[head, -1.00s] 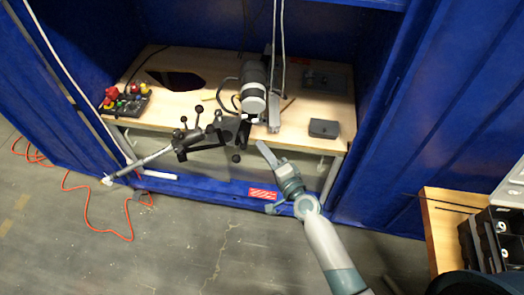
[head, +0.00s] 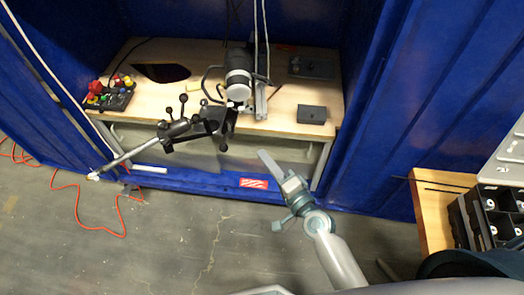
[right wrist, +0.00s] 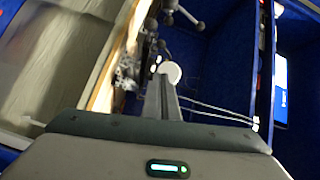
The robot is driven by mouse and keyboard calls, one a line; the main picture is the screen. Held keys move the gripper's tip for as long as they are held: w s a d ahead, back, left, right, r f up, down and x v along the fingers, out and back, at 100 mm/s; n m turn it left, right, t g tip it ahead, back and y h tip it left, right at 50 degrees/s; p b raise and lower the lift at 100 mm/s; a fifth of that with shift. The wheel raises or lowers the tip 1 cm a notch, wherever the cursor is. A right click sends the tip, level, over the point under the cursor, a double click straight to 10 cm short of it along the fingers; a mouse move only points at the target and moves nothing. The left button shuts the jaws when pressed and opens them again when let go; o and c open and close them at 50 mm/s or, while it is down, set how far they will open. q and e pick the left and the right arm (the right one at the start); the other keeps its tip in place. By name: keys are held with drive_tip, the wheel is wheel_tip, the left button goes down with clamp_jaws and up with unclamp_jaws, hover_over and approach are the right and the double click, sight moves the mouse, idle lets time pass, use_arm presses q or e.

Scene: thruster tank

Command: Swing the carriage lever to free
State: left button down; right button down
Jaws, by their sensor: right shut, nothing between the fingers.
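A black fixture (head: 196,128) with several ball-ended levers stands at the front edge of the wooden bench; I cannot tell which of them is the carriage lever or how it is set. A long grey rod (head: 130,156) runs from it to the lower left. My right gripper (head: 264,157) is shut and empty, in front of the bench and to the right of the fixture, touching nothing. In the right wrist view its closed fingers (right wrist: 160,85) point toward dark ball-ended levers (right wrist: 180,12). My left gripper is not in view.
A grey and white cylindrical unit (head: 238,75) with cables hangs behind the fixture. A button box (head: 110,95) stands at the bench's left and a dark grey box (head: 311,114) at its right. Blue walls enclose the bench (head: 285,100). A wooden table (head: 432,220) stands at right.

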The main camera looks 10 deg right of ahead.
drive_tip(key=shift+s+d, duration=0.1)
drive_tip(key=shift+s, duration=0.2)
drive_tip(key=a+n+y+b, duration=0.1)
drive_tip(key=a+n+y, duration=0.1)
drive_tip(key=n, duration=1.5)
drive_tip(key=a+f+n+g+y+b, duration=0.1)
drive_tip(key=a+n, duration=0.4)
drive_tip(key=n, duration=1.2)
drive_tip(key=shift+w+a+n+y+b, duration=0.15)
drive_tip(key=shift+a+n+y+b, duration=0.3)
drive_tip(key=shift+y, duration=0.55)
drive_tip(key=shift+w+f, duration=0.1)
drive_tip(key=shift+w, duration=0.05)
